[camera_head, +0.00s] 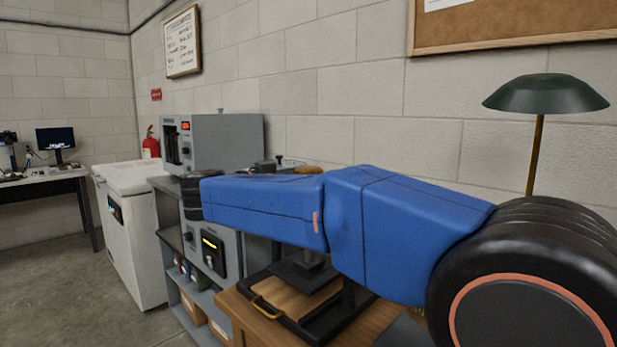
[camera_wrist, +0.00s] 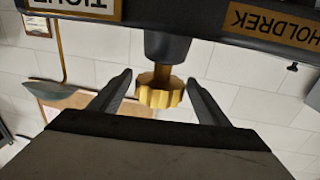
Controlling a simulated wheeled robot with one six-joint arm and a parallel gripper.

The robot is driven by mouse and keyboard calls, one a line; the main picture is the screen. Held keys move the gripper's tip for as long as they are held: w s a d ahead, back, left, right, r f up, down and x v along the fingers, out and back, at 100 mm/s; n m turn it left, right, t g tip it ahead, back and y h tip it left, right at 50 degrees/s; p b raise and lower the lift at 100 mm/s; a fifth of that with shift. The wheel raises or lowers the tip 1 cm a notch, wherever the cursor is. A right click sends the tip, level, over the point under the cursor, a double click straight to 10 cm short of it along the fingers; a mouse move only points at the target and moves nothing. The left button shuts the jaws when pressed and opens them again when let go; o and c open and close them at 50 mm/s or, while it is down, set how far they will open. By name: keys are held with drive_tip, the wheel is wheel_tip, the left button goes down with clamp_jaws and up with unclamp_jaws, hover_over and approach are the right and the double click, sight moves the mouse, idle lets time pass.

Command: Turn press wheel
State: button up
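In the wrist view, which is upside down, a yellow scalloped wheel (camera_wrist: 160,92) sits on a short shaft from the press's dark crossbar (camera_wrist: 210,28). My gripper (camera_wrist: 158,82) is open, with one finger on each side of the wheel. A narrow gap shows at each side, and I see no clear contact. Parts of the crossbar's labels read "HOLDREK" and "TIGHT". In the head view, my blue arm hides most of the press. Its dark base (camera_head: 329,322) shows below the arm, on a wooden table. My gripper cannot be made out there.
A green lamp (camera_head: 545,95) stands at the right, near the wall. A grey cabinet unit (camera_head: 228,143) and a white chest (camera_head: 132,225) stand left of the table. The floor at lower left is clear.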

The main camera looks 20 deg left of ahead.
drive_tip(key=shift+s, duration=0.1)
drive_tip(key=v, duration=1.7)
drive_tip(key=shift+s, duration=0.15)
